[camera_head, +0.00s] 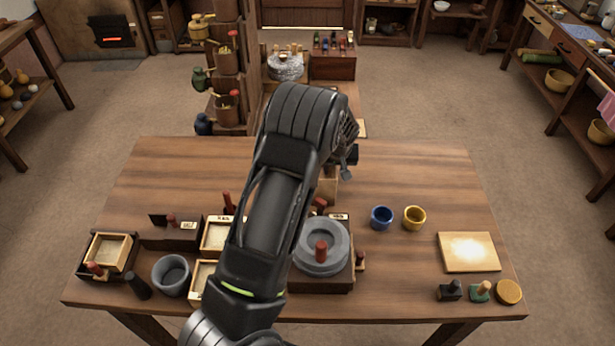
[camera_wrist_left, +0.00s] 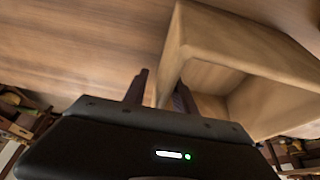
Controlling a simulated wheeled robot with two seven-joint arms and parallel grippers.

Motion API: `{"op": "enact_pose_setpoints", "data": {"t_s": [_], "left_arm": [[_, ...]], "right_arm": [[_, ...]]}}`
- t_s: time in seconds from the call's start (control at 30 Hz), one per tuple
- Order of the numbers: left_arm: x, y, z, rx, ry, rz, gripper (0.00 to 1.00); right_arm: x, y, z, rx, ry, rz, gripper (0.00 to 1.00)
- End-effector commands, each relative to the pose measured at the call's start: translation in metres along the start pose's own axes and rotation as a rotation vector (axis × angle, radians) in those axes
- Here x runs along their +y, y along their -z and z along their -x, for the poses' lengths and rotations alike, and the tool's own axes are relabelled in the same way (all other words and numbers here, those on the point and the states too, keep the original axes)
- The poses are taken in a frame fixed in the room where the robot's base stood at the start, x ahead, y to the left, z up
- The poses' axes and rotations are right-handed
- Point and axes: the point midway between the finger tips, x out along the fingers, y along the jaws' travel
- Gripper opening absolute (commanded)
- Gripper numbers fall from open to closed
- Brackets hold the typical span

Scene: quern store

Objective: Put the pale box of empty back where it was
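A pale wooden box (camera_wrist_left: 240,45) fills the upper right of the left wrist view, with its hollow inside bare as far as it shows. In the head view a pale piece of it (camera_head: 327,190) shows just right of my arm. My left gripper (camera_wrist_left: 160,90) has its two dark fingers on either side of one box wall; table shows between the left finger and the wall, and I cannot tell how firmly they close. In the head view my left forearm hides most of that gripper and box. My right gripper is not in view.
A round grey quern (camera_head: 322,246) stands at front middle. Blue (camera_head: 381,217) and yellow (camera_head: 414,217) cups and a pale board (camera_head: 468,252) are right. The table's back right is clear.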

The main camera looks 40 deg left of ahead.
Motion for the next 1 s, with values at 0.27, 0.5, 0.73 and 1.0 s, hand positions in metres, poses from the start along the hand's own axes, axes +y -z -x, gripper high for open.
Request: {"op": "enact_pose_setpoints", "data": {"t_s": [0.27, 0.5, 0.73, 1.0], "left_arm": [[0.0000, 0.0001, 0.0002, 0.000, 0.000, 0.000, 0.28], [0.0000, 0.0001, 0.0002, 0.000, 0.000, 0.000, 0.08], [0.0000, 0.0001, 0.0002, 0.000, 0.000, 0.000, 0.00], [0.0000, 0.0001, 0.0002, 0.000, 0.000, 0.000, 0.00]], "right_arm": [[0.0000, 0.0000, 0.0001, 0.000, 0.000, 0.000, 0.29], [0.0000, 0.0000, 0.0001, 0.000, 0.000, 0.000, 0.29], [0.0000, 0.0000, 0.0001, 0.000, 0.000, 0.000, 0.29], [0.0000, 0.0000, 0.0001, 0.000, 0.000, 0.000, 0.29]]}}
